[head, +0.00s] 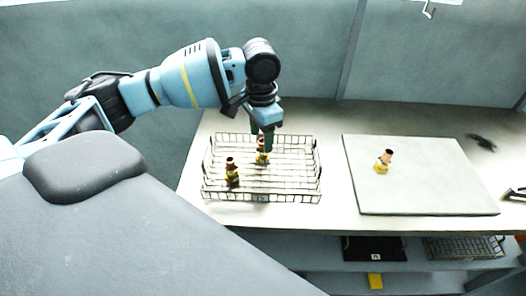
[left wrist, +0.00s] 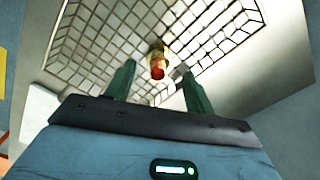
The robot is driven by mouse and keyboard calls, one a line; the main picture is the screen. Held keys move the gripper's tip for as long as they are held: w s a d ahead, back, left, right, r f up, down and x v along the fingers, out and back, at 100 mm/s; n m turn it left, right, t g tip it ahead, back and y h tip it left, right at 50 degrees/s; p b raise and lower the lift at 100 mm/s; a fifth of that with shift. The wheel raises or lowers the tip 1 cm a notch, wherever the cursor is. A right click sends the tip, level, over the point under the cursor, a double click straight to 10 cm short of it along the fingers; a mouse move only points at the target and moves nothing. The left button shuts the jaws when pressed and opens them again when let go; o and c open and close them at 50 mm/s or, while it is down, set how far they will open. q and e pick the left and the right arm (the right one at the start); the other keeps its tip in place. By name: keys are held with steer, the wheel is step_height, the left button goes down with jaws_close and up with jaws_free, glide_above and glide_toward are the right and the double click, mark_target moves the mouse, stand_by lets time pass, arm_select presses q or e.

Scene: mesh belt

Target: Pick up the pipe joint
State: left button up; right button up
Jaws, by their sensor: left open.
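A pipe joint (head: 262,150), yellowish with a red-brown part, stands in the wire basket (head: 262,198), towards its back. A second pipe joint (head: 232,172), yellow and dark, stands in the basket's front left. A third pipe joint (head: 383,161) is on the pale board at right. My left gripper (head: 266,146) points down at the rear pipe joint, partly covering it. In the left wrist view this pipe joint (left wrist: 158,62) shows between the two open green fingers (left wrist: 157,72), near their tips. I cannot tell whether they touch it. My right gripper is not seen.
The pale square board (head: 430,185) lies right of the basket on the white table. A dark item (head: 482,141) lies beyond it. A shelf below holds a black tray (head: 374,248) and another wire basket (head: 462,247). The basket's wire walls surround the gripper's spot.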

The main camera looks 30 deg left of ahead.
arm_select(q)
steer(key=shift+w+d+f, duration=0.1)
steer(key=shift+d+f, duration=0.05)
steer(key=shift+f, duration=2.2)
jaws_close()
step_height(320, 180, up, 10)
steer(key=shift+p, duration=0.3)
